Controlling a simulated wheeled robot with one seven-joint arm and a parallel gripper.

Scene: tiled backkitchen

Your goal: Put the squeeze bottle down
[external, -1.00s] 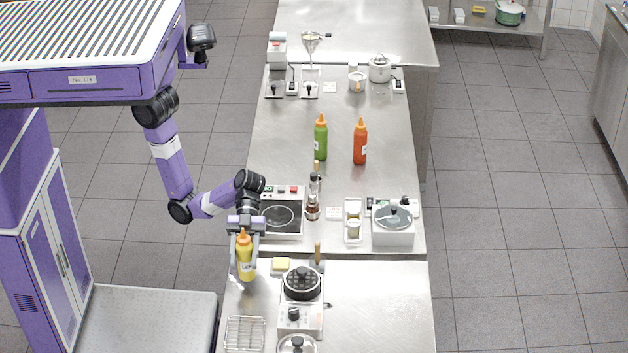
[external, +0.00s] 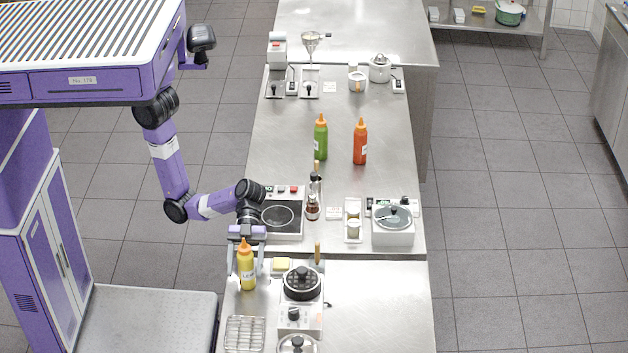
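The yellow squeeze bottle (external: 246,271) with an orange cap and a white label stands upright on the steel counter, near its left edge. My gripper (external: 246,268) is over it from behind, with one finger on each side. The fingers are spread wider than the bottle, with a gap showing on both sides. A green squeeze bottle (external: 320,140) and an orange-red squeeze bottle (external: 360,144) stand farther back on the counter.
A wire rack (external: 245,334) lies in front. A hot plate (external: 278,217) sits behind. The front right of the counter is clear.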

